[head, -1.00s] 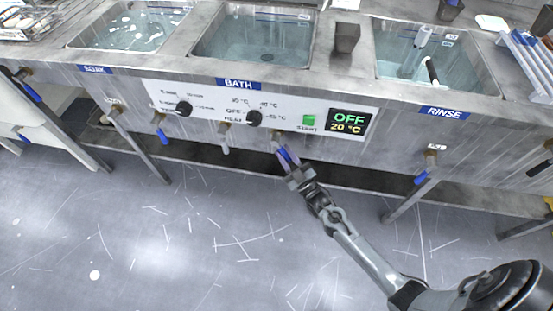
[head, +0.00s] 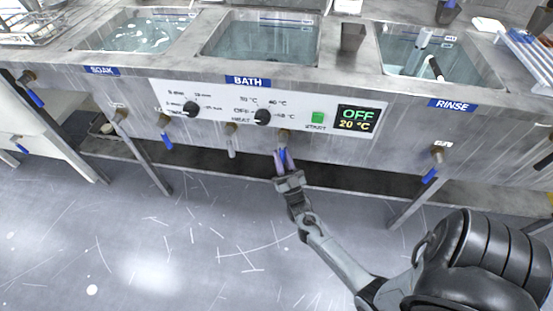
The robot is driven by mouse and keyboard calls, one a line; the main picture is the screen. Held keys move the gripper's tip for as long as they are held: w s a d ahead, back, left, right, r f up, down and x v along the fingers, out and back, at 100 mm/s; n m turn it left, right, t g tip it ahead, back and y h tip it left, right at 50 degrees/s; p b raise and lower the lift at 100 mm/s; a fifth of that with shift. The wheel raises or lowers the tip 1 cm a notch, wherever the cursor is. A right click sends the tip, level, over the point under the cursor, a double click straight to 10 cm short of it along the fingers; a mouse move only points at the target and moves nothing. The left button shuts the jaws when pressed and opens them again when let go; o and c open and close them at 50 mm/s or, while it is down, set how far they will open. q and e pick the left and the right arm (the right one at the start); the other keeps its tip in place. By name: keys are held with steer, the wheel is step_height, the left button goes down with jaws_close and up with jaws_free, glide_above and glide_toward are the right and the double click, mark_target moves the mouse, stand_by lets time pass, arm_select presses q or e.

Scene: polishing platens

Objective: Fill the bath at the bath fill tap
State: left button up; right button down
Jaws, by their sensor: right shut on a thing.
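The bath (head: 262,17) is the middle basin, marked by a blue BATH label (head: 248,81), and holds water. Below its front panel, a brass tap (head: 284,135) with a blue lever sticks out under the green START button (head: 317,117). My right gripper (head: 286,166) is shut on this blue tap lever (head: 284,155), which points almost straight down. The gripper covers the lower part of the lever. My left gripper is not in view.
The soak basin (head: 112,42) is at left and the rinse basin (head: 384,52) at right. Other blue-lever taps (head: 164,132) (head: 434,165) hang along the front. The display (head: 357,119) reads OFF, 20 °C. A dark cup (head: 352,37) stands between bath and rinse.

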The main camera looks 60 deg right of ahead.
steer(key=shift+r, duration=0.1)
steer(key=c, duration=1.3)
jaws_free()
steer(key=shift+w, duration=0.1)
steer(key=shift+s+a+f, duration=0.1)
steer(key=shift+s+f, duration=0.1)
steer(key=shift+f, duration=0.05)
steer(key=p+v, duration=0.2)
steer(key=v, duration=0.8)
steer(key=shift+s, duration=0.1)
